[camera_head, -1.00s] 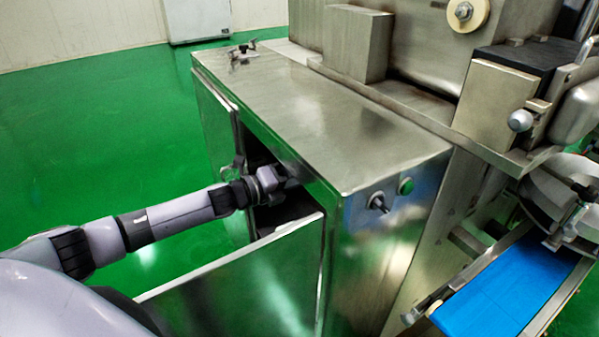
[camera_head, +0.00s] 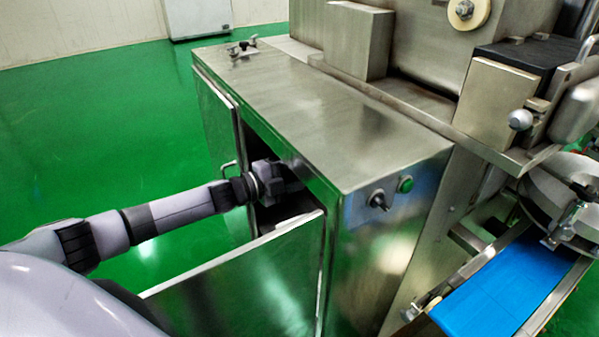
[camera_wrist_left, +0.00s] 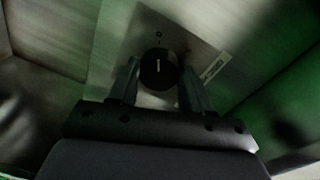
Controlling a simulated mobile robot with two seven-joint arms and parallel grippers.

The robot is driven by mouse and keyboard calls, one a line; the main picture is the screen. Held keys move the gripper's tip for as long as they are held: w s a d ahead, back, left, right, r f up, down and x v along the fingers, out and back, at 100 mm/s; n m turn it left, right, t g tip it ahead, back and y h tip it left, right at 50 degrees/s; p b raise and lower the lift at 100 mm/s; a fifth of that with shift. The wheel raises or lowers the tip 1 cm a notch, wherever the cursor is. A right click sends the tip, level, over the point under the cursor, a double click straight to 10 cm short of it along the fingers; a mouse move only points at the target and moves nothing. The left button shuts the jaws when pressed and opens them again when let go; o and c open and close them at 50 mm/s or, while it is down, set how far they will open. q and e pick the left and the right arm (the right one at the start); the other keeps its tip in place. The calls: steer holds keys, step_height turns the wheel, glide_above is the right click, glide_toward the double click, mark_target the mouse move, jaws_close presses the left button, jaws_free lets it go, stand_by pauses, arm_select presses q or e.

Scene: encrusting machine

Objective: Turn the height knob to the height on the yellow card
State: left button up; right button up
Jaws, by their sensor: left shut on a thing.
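A round black knob (camera_wrist_left: 157,68) with a white pointer line sits on a light metal plate (camera_wrist_left: 148,22) in the left wrist view. The line stands close to upright in that picture, below a small round mark on the plate. My left gripper (camera_wrist_left: 156,82) has one finger on each side of the knob and is shut on it. In the head view my left arm reaches through the open front of the steel cabinet (camera_head: 320,115), and its fingertips and the knob are hidden inside. I see no yellow card. My right gripper is not in view.
Two cabinet doors stand open, a left one (camera_head: 215,125) and a near one (camera_head: 235,285), on either side of my arm. A switch (camera_head: 378,200) and a green button (camera_head: 405,184) are on the end panel. A blue conveyor belt (camera_head: 505,288) lies at right.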

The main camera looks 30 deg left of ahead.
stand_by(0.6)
arm_select(q)
steer(key=o, duration=1.1)
steer(key=shift+c, duration=0.2)
steer(key=shift+s, duration=0.1)
steer(key=b+v, duration=0.1)
steer(key=v, duration=0.6)
steer(key=shift+a, duration=0.1)
